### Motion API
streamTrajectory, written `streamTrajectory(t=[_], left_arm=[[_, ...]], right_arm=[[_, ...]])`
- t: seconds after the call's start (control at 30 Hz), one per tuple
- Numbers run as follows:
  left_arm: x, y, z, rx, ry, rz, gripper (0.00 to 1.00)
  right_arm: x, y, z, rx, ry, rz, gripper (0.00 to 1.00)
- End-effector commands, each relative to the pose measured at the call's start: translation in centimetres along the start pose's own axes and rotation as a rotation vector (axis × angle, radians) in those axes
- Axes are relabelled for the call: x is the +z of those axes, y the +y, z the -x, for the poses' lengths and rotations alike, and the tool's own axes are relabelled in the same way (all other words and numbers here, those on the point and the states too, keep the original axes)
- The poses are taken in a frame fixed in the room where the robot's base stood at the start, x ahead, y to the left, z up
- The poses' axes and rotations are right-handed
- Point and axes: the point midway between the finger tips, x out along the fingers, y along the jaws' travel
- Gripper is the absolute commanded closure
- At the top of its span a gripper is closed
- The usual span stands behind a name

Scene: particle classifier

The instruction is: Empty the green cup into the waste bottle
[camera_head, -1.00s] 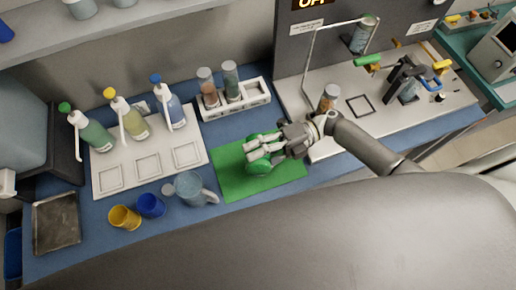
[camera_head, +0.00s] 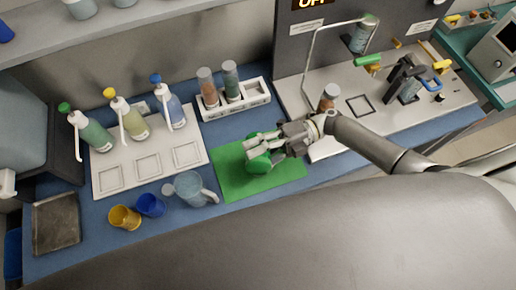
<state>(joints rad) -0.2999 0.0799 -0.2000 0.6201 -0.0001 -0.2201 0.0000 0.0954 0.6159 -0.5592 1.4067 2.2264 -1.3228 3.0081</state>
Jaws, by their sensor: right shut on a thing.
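The green cup (camera_head: 258,164) is over the green mat (camera_head: 234,183), held by my right gripper (camera_head: 262,150). The gripper is shut on it from the right side. The fingers hide part of the cup, and its inside and contents cannot be made out. A clear pitcher-like vessel with a handle (camera_head: 190,189) stands just left of the mat; I cannot tell if it is the waste bottle. My left gripper is not in view.
A yellow cup (camera_head: 124,218) and a blue cup (camera_head: 150,206) stand left of the vessel. Several pump bottles stand on a white tray (camera_head: 118,181). A white rack (camera_head: 252,103) holds two tubes behind the mat. A white apparatus base (camera_head: 440,98) stands to the right.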

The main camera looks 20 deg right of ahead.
Motion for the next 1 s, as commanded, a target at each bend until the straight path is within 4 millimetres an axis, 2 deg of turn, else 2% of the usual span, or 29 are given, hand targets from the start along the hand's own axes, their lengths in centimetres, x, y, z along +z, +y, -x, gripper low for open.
streamTrajectory(t=[1.0], left_arm=[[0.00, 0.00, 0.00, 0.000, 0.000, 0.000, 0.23]], right_arm=[[0.26, 0.42, 0.22, 0.030, 0.009, -0.075, 0.76]])
